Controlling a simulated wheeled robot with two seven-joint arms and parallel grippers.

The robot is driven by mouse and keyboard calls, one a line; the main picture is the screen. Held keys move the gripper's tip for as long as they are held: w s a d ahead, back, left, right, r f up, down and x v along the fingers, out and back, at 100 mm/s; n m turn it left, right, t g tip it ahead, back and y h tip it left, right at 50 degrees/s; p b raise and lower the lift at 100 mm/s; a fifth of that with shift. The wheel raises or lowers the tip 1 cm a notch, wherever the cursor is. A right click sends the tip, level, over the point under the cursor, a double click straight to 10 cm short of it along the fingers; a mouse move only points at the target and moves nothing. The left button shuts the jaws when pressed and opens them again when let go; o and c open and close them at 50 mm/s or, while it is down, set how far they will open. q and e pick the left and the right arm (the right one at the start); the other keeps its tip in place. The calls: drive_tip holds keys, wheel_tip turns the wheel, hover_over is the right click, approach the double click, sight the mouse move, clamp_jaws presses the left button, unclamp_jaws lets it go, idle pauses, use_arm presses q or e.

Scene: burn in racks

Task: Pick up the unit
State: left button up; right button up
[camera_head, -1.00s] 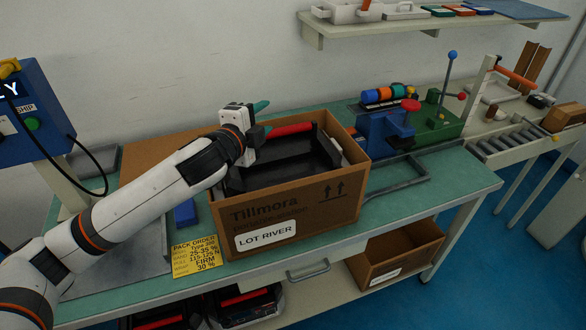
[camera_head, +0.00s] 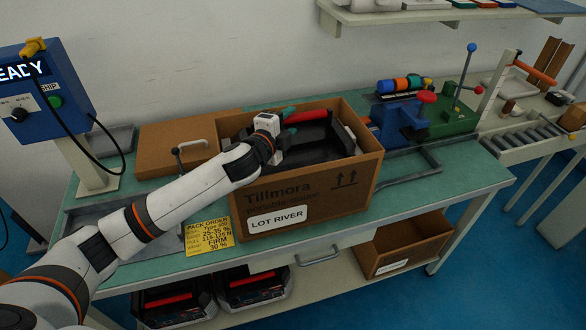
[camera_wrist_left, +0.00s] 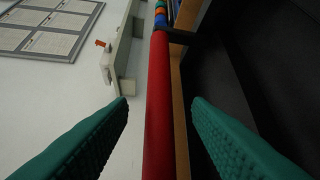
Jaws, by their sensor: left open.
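The unit (camera_head: 318,142) is a black case with a red bar handle (camera_head: 306,117), inside an open cardboard box (camera_head: 320,205) labelled LOT RIVER on the green bench. My left gripper (camera_head: 286,134) is over the left part of the box at the handle's near end, its fingers partly hidden by the wrist. In the left wrist view the open green fingers (camera_wrist_left: 160,102) stand on either side of the red handle (camera_wrist_left: 159,70), with gaps on both sides. The black case fills the right of that view. My right gripper is not in view.
A blue control box (camera_head: 55,95) stands left and a blue and green fixture (camera_head: 420,115) right. Similar black units (camera_head: 240,285) and an empty carton (camera_head: 400,248) sit on the lower shelf.

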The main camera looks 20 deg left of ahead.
use_arm(q)
drive_tip(key=shift+x, duration=1.25)
drive_tip(key=shift+w+d+f, duration=0.1)
drive_tip(key=shift+w, duration=0.05)
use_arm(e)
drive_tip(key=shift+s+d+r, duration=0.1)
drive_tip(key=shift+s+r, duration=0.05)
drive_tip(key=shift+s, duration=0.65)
use_arm(q)
drive_tip(key=shift+c, duration=0.6)
clamp_jaws()
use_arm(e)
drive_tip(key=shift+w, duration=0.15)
use_arm(q)
drive_tip(key=shift+r, duration=0.55)
drive_tip(key=shift+w+f, duration=0.1)
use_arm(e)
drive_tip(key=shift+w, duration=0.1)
